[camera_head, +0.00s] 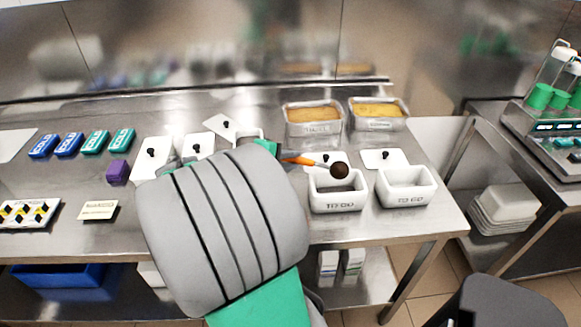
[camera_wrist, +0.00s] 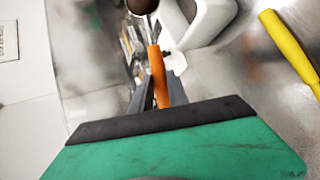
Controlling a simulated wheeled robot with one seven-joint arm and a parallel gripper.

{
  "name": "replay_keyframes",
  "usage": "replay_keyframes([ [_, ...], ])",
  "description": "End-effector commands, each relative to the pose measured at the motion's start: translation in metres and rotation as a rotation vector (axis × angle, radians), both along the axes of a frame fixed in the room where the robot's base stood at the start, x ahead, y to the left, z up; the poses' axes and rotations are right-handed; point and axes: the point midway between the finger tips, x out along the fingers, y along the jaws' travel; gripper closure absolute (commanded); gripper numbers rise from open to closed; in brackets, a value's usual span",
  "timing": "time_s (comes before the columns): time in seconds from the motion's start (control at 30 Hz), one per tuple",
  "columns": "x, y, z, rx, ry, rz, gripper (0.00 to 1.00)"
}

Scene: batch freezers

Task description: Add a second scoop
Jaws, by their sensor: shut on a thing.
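My gripper (camera_wrist: 158,98) is shut on the orange handle of a scoop (camera_wrist: 157,72), which also shows in the head view (camera_head: 299,160). A dark brown ball (camera_head: 339,169) is at the scoop's far end, above the left white "TO GO" tub (camera_head: 338,203); the ball is cut off at the top of the wrist view (camera_wrist: 142,5). I cannot tell whether it touches the tub. The right "TO GO" tub (camera_head: 406,199) stands beside it. The insides of both tubs are only partly visible. My arm hides much of the gripper in the head view.
Two metal pans with tan contents (camera_head: 313,115) (camera_head: 379,110) stand behind the tubs. White lids with black knobs (camera_head: 384,159) (camera_head: 152,150) lie nearby. A yellow handle (camera_wrist: 288,48) lies right of the scoop.

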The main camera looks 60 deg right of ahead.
Motion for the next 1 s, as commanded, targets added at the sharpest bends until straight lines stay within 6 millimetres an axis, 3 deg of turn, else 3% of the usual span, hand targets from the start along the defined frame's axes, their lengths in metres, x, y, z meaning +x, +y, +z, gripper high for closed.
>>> replay_keyframes([
  [0.03,0.0007,0.0006,-0.0074,-0.025,-0.002,0.002,1.0],
  [0.47,0.0004,0.0035,-0.0154,-0.219,-0.018,0.002,1.0],
  [1.0,-0.0004,0.0052,-0.0129,-0.352,-0.028,0.0,1.0],
])
